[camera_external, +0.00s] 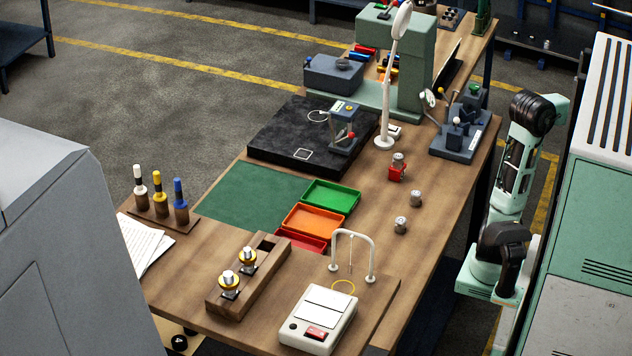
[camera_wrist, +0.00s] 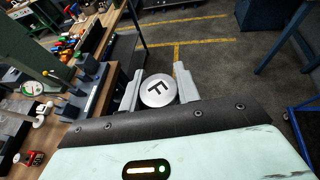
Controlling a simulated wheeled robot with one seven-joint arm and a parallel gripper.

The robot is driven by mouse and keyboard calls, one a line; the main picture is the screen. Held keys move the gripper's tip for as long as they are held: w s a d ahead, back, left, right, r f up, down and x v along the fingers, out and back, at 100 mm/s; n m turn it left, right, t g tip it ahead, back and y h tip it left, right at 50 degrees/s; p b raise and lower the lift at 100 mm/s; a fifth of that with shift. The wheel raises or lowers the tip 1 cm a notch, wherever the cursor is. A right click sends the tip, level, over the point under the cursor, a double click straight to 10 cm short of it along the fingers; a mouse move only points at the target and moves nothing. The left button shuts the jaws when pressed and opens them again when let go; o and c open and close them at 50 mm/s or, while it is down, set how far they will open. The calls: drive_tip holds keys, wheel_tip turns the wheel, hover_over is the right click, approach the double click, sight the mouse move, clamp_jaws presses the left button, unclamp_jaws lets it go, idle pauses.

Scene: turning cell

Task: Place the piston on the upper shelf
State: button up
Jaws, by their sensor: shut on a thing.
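My gripper (camera_wrist: 159,88) is shut on a round silver piston (camera_wrist: 158,91), its flat face marked with a dark letter F, in the wrist view. One pale finger lies on each side of it. The piston is held clear above the floor, beside the workbench. In the external view my arm stands at the right, between the bench and the green machine; its fingers and the held piston cannot be made out there. No shelf can be surely picked out as the upper shelf; a dark blue rack (camera_external: 545,57) stands at the back right.
The wooden bench (camera_external: 455,190) carries small metal parts (camera_external: 415,198), a red fixture (camera_external: 397,173), a grey vise-like device (camera_external: 465,135), coloured trays (camera_external: 331,196) and a white lamp (camera_external: 384,140). A green machine (camera_external: 600,190) stands close on the right. Open floor lies behind the bench.

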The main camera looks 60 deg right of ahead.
drive_tip(key=w+d+n+t+y+p, duration=0.1)
drive_tip(key=w+d+n+t+p, duration=0.15)
drive_tip(key=w, duration=0.85)
drive_tip(key=w+d+n+t+y+p, duration=0.1)
drive_tip(key=w+d+n+t+p, duration=0.15)
drive_tip(key=w, duration=0.85)
drive_tip(key=w+a+n+t+y+p, duration=0.2)
drive_tip(key=w+a+p, duration=0.2)
drive_tip(key=w, duration=0.8)
drive_tip(key=w+a+n+t+y+p, duration=0.2)
drive_tip(key=w+a+n+p, duration=0.1)
drive_tip(key=w, duration=1)
drive_tip(key=n+t+y+p, duration=0.2)
drive_tip(key=n+y+p, duration=0.3)
drive_tip(key=y+p, duration=0.15)
hover_over(361, 183)
wheel_tip(361, 183, down, 19)
wheel_tip(361, 183, down, 10)
drive_tip(key=p, duration=0.5)
drive_tip(key=shift+f, duration=0.65)
